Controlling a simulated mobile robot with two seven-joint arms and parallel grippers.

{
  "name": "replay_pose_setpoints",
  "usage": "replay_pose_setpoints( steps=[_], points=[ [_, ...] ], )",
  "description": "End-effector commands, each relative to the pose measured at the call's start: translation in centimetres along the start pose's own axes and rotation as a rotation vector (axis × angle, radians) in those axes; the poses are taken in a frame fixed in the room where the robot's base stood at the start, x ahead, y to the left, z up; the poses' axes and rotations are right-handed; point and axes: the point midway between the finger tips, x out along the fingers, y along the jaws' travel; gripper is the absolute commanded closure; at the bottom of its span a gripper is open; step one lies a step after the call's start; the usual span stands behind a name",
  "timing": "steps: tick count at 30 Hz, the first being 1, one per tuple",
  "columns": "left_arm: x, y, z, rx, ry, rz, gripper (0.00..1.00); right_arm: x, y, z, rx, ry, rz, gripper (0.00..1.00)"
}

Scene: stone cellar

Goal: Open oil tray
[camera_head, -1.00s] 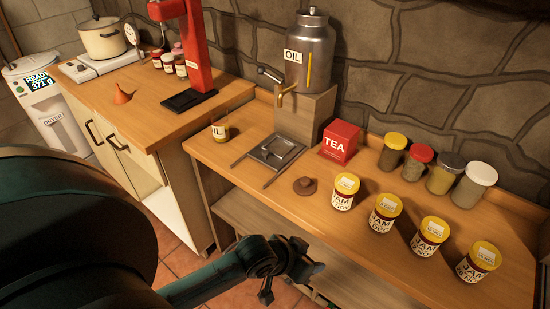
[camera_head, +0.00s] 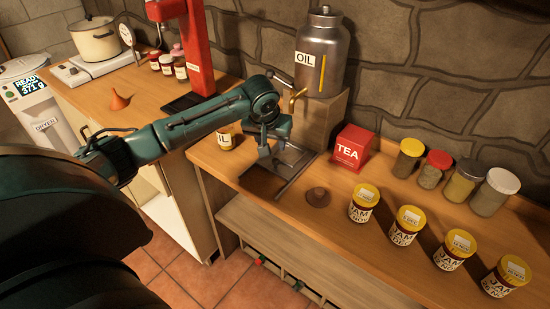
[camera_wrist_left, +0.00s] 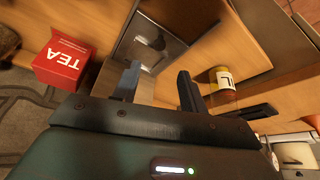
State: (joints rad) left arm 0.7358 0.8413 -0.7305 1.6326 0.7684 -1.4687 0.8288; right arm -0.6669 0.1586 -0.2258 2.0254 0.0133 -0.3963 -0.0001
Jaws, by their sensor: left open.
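The oil tray (camera_head: 293,157) is a flat grey metal plate set in the wooden counter, below the tap of the steel oil can (camera_head: 321,62). It also shows in the left wrist view (camera_wrist_left: 172,47), beyond my fingers. My left gripper (camera_head: 266,154) is over the tray's left side and hides part of it. In the left wrist view my left gripper (camera_wrist_left: 158,84) has its two dark fingers apart with nothing between them. I cannot tell whether a finger touches the tray. My right gripper is in neither view.
A small oil jar (camera_head: 227,137) stands left of my gripper. A red tea box (camera_head: 353,148) and a brown lid-like object (camera_head: 317,197) are right of the tray. Several jam jars (camera_head: 408,224) and spice jars (camera_head: 434,167) fill the right side.

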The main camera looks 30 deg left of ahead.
Motion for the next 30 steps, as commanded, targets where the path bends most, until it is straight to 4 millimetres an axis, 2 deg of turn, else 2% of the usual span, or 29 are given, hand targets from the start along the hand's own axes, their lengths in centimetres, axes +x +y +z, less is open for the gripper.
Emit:
replay_pose_setpoints(
  steps=[1,9,15,21,28,30],
  points=[
    [1.2,0.0,0.1,-0.001,-0.004,-0.001,0.57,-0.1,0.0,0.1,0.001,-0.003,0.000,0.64],
    [6.9,0.1,0.1,0.002,-0.001,0.000,0.57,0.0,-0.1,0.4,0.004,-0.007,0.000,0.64],
    [9.6,0.1,0.0,0.003,0.001,0.001,0.57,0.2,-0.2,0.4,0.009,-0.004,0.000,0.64],
    [10.5,0.1,0.0,0.004,0.003,0.001,0.57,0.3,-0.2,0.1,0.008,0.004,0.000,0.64],
    [10.5,0.1,0.0,0.004,0.003,0.002,0.57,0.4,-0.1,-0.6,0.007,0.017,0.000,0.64],
    [10.5,0.1,0.0,0.004,0.003,0.002,0.62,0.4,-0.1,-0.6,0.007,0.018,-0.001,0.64]
  ],
)
